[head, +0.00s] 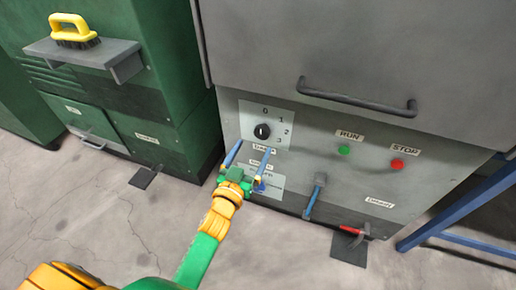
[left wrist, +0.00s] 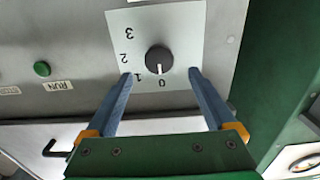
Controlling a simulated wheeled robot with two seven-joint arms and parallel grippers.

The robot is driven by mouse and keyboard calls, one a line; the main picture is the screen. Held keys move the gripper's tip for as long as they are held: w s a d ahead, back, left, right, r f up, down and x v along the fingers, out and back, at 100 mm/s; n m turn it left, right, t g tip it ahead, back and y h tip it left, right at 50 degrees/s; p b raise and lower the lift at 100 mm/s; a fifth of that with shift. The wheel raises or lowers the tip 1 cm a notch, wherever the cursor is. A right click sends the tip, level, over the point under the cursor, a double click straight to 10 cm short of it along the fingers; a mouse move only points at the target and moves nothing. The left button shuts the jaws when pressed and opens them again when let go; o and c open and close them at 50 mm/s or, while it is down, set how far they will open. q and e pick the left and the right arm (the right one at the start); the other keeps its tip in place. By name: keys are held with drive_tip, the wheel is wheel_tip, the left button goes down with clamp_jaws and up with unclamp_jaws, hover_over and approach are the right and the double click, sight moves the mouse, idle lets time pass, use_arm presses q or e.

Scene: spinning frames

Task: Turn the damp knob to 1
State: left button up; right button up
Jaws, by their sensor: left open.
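The damp knob (head: 262,131) is round and black, on a white dial plate (head: 285,143) marked 0, 1, 2 and 3 on the grey machine front. A small pale mark on it looks roughly upright, towards 0, but it is too small to be sure. My right gripper is not in view.
A green RUN button (head: 344,150) and a red STOP button (head: 397,164) sit right of the dial. A blue-handled lever (head: 315,193) and a red-handled one (head: 354,230) are lower. A grey bar handle (head: 357,101) juts out above. A yellow brush (head: 73,33) lies on a shelf at left.

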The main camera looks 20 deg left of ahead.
sight(261, 134)
use_arm(q)
drive_tip(key=w+b, duration=0.1)
drive_tip(key=w, duration=0.4)
drive_tip(key=shift+w+d+r, duration=0.1)
drive_tip(key=shift+w+d, duration=0.05)
drive_tip(key=shift+w, duration=0.25)
drive_tip(key=shift+w+r, duration=0.1)
drive_tip(key=shift+w, duration=0.2)
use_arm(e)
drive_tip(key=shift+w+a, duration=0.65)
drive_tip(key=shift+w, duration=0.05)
use_arm(q)
drive_tip(key=c, duration=1.4)
drive_tip(key=shift+o, duration=0.2)
